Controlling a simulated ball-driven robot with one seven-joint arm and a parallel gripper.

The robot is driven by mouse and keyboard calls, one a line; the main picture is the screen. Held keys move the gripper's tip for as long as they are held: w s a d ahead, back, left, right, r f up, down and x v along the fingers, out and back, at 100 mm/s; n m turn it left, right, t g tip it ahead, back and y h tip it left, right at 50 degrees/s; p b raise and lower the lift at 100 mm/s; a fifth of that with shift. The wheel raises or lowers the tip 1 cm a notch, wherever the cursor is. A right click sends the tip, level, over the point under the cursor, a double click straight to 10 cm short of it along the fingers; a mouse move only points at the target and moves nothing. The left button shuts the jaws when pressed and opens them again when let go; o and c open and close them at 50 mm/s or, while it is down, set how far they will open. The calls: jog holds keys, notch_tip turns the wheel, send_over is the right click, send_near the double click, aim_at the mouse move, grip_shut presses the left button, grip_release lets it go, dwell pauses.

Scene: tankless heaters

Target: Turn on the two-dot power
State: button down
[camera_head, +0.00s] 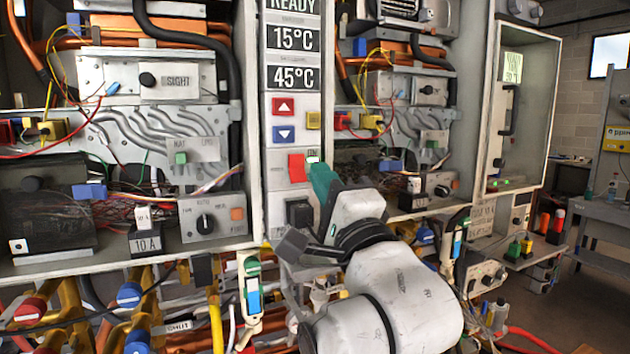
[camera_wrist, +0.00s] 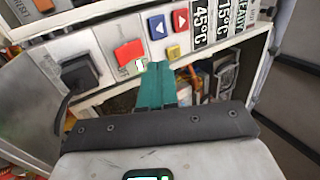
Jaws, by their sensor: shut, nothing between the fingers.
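A control panel (camera_head: 279,190) stands upright in the middle of the head view. My gripper (camera_head: 318,172) has teal fingers that are together and empty. No two-dot mark is readable.
Above are red (camera_head: 283,106) and blue (camera_head: 284,134) arrow buttons, a yellow button (camera_head: 313,120), and displays reading 15°C (camera_head: 292,38) and 45°C (camera_head: 292,77). Heater units with wires and knobs flank the panel. Pipes and valves (camera_head: 130,295) crowd below.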

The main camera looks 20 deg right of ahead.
jog(key=s, duration=0.6)
jog(key=shift+b, duration=0.45)
